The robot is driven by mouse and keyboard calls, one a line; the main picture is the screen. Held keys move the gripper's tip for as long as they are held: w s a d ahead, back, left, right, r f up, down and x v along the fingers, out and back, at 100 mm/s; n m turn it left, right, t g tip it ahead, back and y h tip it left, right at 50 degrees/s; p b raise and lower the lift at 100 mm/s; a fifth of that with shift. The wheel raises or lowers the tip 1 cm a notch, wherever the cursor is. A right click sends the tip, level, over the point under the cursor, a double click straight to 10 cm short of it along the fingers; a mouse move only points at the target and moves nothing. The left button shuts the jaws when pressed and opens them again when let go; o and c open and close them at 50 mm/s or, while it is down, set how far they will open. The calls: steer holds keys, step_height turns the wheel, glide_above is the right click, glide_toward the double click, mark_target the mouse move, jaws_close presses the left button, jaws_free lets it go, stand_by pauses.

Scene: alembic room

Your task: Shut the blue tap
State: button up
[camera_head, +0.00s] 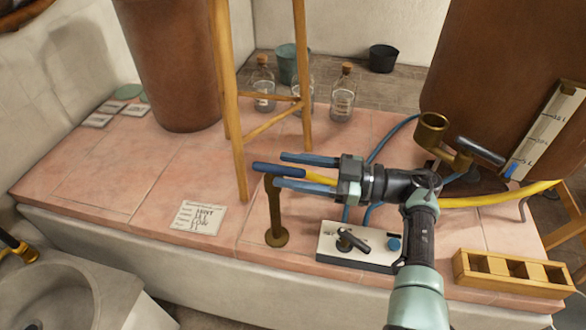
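The blue tap appears to be the blue handle (279,169) above an upright brass post (275,210) with a round foot on the pink tiles. The handle lies roughly level, pointing left. My gripper (279,172) comes in from the right, open, with one blue-grey finger on the far side of the handle and one on the near side. In this view the handle lies between the fingertips; I cannot tell whether they touch it. A yellow piece shows between the fingers.
A control box (358,246) with a black lever and blue knob stands below my gripper. A wooden stool (240,150) stands close behind the handle. A brass fitting (432,130) with a dark lever, a yellow hose (500,194) and a wooden rack (512,272) are right.

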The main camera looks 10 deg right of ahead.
steer(key=b+v, duration=0.7)
steer(key=v, duration=0.6)
steer(key=shift+a, duration=0.1)
